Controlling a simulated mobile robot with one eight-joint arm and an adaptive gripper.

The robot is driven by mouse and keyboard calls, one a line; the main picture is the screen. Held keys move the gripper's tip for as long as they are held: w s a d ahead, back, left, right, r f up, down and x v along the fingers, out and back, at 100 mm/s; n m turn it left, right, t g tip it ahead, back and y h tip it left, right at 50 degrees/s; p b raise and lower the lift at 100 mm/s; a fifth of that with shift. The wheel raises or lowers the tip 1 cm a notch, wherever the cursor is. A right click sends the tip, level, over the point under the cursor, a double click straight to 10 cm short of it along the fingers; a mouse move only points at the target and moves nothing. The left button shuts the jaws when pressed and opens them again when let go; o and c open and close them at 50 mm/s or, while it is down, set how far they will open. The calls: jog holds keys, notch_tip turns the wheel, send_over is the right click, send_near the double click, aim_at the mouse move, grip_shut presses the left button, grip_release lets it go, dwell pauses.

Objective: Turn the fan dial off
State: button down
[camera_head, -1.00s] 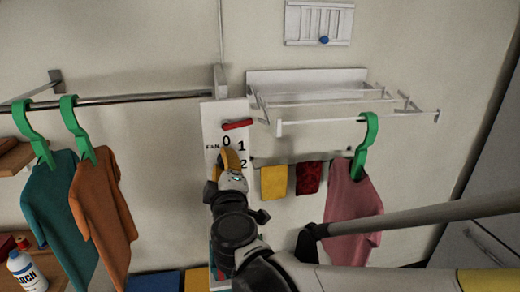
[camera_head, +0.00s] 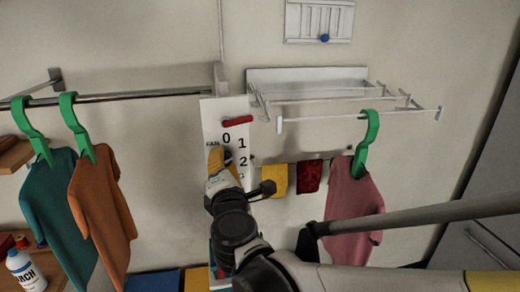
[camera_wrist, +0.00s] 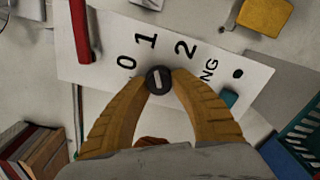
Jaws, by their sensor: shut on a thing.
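The fan dial (camera_wrist: 158,79) is a small dark round knob with a pale pointer bar, on a white wall panel (camera_wrist: 105,45) marked 0, 1 and 2. My gripper (camera_wrist: 158,84) has its two yellow fingers shut on the dial from both sides in the wrist view. The pale bar lies roughly upright in that view, and I cannot tell for certain which number it points to. In the head view my gripper (camera_head: 216,158) is against the panel (camera_head: 211,112) below the 0 and hides the dial.
A red bar (camera_head: 237,121) sticks out from the panel above the numbers. A drying rack (camera_head: 345,118) with a pink shirt (camera_head: 352,198) is to the right. A rail (camera_head: 130,98) with teal (camera_head: 50,205) and orange (camera_head: 102,205) shirts is to the left.

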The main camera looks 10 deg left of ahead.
jog(key=n, duration=1.2)
jog(key=shift+w+d+f, duration=0.1)
jog(key=shift+d, duration=0.1)
jog(key=shift+n, duration=0.3)
jog(key=c, duration=1)
grip_release()
jog(key=v, duration=1.2)
